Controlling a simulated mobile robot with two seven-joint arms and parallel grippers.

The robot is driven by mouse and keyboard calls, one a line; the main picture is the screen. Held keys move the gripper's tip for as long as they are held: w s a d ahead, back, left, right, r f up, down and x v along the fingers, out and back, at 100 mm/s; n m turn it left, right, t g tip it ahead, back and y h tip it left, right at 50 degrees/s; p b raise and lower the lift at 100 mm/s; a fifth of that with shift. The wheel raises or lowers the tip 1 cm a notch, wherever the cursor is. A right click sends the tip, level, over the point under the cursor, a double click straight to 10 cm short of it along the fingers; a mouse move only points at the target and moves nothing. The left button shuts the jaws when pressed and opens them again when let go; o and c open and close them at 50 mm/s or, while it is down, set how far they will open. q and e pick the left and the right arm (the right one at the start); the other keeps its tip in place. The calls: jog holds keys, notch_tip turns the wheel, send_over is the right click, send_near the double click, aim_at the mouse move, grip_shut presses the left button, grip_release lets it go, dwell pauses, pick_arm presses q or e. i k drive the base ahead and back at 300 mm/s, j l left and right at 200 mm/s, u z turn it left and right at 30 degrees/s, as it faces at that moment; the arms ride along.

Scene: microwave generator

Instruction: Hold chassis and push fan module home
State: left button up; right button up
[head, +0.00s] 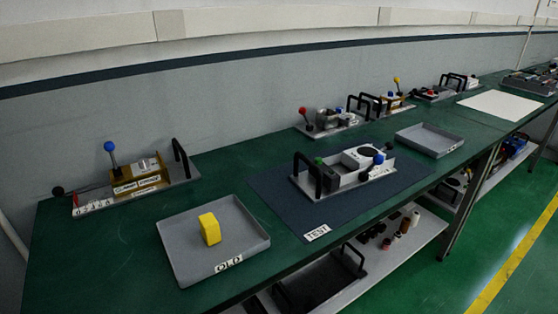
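A grey chassis (343,181) sits on a dark blue mat (275,206) with a TEST label, near the middle of the bench. It has a black handle at its left end, a green knob and a blue ball. A white block with a dark round opening (366,151) is at the chassis's back right side; it looks like the fan module. I cannot tell how far in it sits. Neither of my grippers is in view.
A grey OLD tray (246,245) holds a yellow block (209,229). An empty grey tray (429,140) is at the right. A device with a blue ball lever (130,177) stands at the left. More devices (331,122) line the back. The front left bench is clear.

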aim_at(358, 158)
jog(key=l+u, duration=0.2)
jog(key=u, duration=0.15)
jog(key=i+l+u, duration=0.1)
jog(key=u, duration=0.25)
jog(key=l+u, duration=0.7)
jog(key=l, duration=0.7)
jog(key=k+l+u, duration=0.1)
jog(key=l, duration=0.4)
jog(key=k+l+u, duration=0.1)
jog(key=l, duration=0.45)
jog(key=k+l, duration=0.1)
jog(key=l, duration=0.4)
jog(key=k+l, duration=0.1)
jog(key=l, duration=0.85)
jog(key=k+l, duration=0.15)
jog(key=l, duration=0.35)
jog(key=i+j+z, duration=0.1)
jog(key=j, duration=0.3)
